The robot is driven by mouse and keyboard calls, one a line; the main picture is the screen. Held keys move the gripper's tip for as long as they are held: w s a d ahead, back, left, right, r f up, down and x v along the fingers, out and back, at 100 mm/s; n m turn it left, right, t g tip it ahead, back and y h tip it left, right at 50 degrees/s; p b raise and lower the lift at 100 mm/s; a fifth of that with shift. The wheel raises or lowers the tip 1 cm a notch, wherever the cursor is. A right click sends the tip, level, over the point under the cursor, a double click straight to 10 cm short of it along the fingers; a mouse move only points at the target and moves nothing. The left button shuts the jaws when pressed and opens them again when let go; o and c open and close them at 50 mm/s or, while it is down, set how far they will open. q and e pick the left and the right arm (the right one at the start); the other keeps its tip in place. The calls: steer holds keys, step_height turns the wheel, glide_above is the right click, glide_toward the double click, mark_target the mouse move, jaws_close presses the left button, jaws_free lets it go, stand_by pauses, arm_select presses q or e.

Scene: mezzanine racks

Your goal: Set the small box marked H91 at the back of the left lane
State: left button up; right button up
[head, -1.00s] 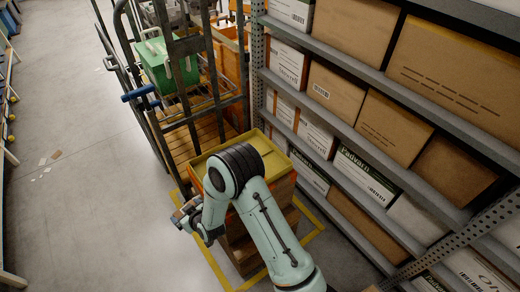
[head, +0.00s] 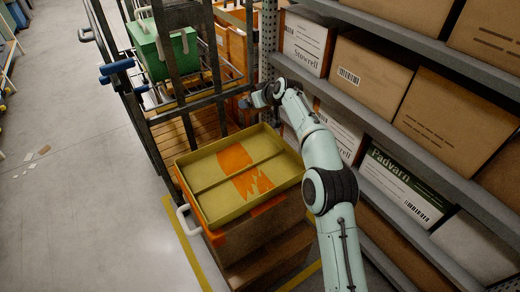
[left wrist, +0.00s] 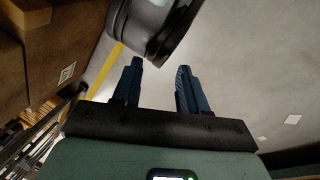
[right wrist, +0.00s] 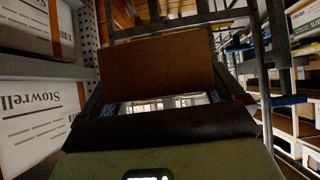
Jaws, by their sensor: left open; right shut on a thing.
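My right gripper (right wrist: 170,103) is shut on a plain brown box (right wrist: 158,62), which shows large in the right wrist view; no H91 marking can be read on it. In the head view my right gripper (head: 254,98) is beyond the far right corner of a yellow tray, beside the rack, and the box cannot be made out clearly. The yellow tray (head: 205,212) is split by a divider into two long lanes, with an orange patch across them and no box inside. My left gripper (left wrist: 159,88) is open and empty above the floor in the left wrist view.
The tray sits on a brown stack with a white handle (head: 186,222). Behind it stands a barred cart (head: 190,110) with a green crate (head: 165,50). A shelf rack (head: 395,190) full of cartons runs along the right. The floor at left is mostly clear.

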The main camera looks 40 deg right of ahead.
steer(key=shift+s+d+r, duration=0.1)
steer(key=shift+d+r, duration=0.15)
steer(key=shift+r, duration=0.1)
steer(key=shift+s+r, duration=0.3)
steer(key=shift+s, duration=0.1)
steer(key=shift+s+f, duration=0.15)
arm_select(q)
steer(key=w+a+f+t+b, duration=0.1)
steer(key=w+a+f+b, duration=0.1)
steer(key=w+f+b, duration=0.25)
arm_select(e)
steer(key=p, duration=0.1)
glide_above(259, 147)
step_height(259, 147, down, 10)
step_height(259, 147, down, 4)
steer(key=shift+d+r+b, duration=0.1)
steer(key=shift+d+b, duration=0.05)
steer(key=shift+b, duration=0.4)
step_height(259, 147, down, 6)
steer(key=shift+f+b, duration=0.1)
steer(key=shift+b, duration=0.75)
arm_select(q)
steer(key=s+a+f+g, duration=0.1)
steer(key=s+f, duration=0.3)
steer(key=s, duration=0.1)
steer(key=shift+a+f+n+g+y, duration=0.25)
steer(key=shift+f+n+g+y, duration=0.05)
steer(key=shift+n+y, duration=0.1)
